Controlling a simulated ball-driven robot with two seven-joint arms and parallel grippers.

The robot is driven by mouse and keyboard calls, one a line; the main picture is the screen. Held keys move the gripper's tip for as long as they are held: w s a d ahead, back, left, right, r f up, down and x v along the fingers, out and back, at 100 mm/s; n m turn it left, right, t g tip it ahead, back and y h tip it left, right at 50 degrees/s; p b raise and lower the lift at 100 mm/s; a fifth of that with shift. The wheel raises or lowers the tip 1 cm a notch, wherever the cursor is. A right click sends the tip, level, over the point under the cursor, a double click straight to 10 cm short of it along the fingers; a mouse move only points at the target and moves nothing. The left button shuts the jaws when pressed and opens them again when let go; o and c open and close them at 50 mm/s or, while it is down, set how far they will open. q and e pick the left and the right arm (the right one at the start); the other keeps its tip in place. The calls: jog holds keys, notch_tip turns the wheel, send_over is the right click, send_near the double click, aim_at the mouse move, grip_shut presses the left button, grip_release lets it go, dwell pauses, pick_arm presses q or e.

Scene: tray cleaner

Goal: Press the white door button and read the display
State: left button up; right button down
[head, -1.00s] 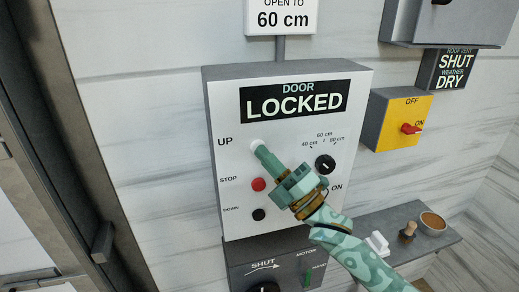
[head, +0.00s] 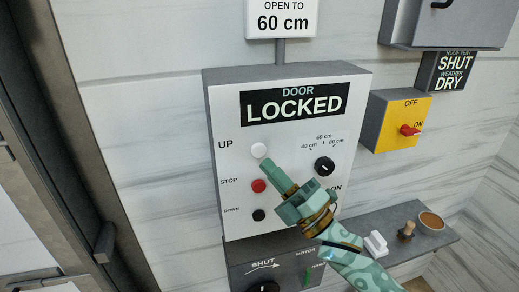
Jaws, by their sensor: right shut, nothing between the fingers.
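The white button (head: 259,150) is beside the word UP on the grey door panel (head: 225,120). The display (head: 294,102) at the top of the panel reads DOOR LOCKED. My right gripper (head: 267,165) is shut and empty, its tips just below and right of the white button. The whole face of the button shows, and the tips look slightly apart from it. My left gripper is out of view.
Below the white button are a red STOP button (head: 259,186) and a black DOWN button (head: 258,215). A black knob (head: 324,167) is right of my gripper. A yellow switch box (head: 385,135) and a shelf (head: 395,222) with small items are at right.

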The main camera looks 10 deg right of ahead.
jog(key=s, duration=0.2)
jog(key=shift+s, duration=0.4)
dwell(0.3)
